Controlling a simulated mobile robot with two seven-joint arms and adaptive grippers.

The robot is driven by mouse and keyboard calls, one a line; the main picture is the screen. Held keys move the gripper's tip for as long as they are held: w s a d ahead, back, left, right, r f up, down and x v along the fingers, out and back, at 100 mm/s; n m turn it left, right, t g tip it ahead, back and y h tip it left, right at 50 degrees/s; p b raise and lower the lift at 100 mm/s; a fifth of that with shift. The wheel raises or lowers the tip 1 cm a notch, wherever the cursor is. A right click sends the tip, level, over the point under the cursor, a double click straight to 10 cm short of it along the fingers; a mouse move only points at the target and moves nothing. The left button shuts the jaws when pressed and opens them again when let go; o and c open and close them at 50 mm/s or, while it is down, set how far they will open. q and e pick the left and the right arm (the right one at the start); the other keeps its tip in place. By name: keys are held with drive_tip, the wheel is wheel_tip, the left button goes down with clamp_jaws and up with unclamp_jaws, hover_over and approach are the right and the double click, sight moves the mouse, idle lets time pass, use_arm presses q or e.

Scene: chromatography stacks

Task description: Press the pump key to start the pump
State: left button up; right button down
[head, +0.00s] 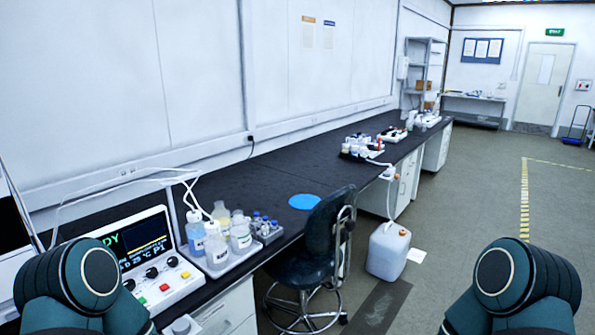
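A white control unit (160,290) with a dark screen (138,243) stands on the bench at the lower left. The screen shows green letters ending in "DY" and a line with "25 °C" and "P1". Below the screen are black knobs (151,273) and a row of small coloured keys, among them a red key (164,287) and a yellow key (185,274). I cannot read which one is the pump key. My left arm covers the unit's left part. Both my arms show only as rounded links at the bottom corners; neither gripper is in view.
A tray (230,262) of bottles with tubing stands right of the unit. A blue disc (304,201) lies on the black bench (270,180). A dark chair (315,245) and a white canister (388,250) stand before the bench. The floor (460,200) to the right is clear.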

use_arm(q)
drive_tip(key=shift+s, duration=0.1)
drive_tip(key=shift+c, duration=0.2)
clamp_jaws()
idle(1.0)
